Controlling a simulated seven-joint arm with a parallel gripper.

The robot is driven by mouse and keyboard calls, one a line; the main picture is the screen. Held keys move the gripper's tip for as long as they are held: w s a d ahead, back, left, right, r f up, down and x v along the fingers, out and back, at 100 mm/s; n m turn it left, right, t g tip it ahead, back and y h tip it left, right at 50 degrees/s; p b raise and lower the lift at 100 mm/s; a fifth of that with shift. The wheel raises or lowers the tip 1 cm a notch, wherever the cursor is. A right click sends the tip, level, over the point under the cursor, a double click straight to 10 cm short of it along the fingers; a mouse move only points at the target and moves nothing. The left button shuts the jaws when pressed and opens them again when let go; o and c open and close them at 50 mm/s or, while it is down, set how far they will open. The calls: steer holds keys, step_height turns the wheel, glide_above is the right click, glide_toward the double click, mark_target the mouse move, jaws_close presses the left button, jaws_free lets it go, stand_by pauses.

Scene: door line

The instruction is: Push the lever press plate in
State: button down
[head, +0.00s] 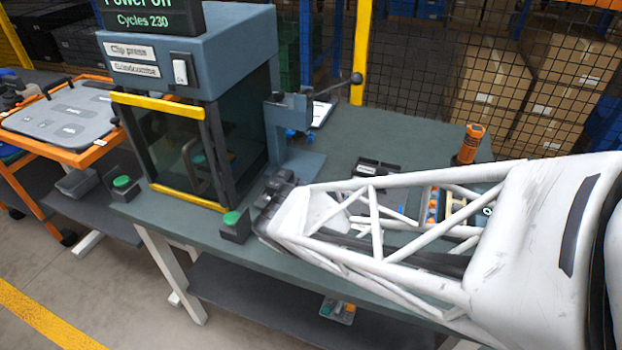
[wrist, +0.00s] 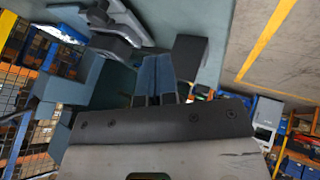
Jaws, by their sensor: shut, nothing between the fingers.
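The lever press (head: 285,125) is a blue-grey column and head on a flat base plate (head: 302,162), on the bench right of the clip press. Its lever ends in a dark knob (head: 356,78). Blue-grey blocks that look like the lever press (wrist: 62,90) show at the left of the wrist view. My gripper (head: 277,183) is low over the bench, in front of the lever press and apart from its column. In the wrist view my gripper (wrist: 155,80) has its fingers together and empty. I cannot make out a separate press plate; my arm hides some bench.
The clip press (head: 190,110), with a dark glazed front and yellow bars, stands left of my gripper. A green-button box (head: 236,226) sits close by at the bench's front edge. Mesh fencing runs behind.

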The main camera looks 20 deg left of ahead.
steer(key=x, duration=1)
steer(key=shift+w, duration=2)
steer(key=shift+w, duration=0.2)
steer(key=shift+w, duration=3.6)
steer(key=shift+s, duration=0.2)
steer(key=shift+s, duration=1.75)
steer(key=v, duration=1)
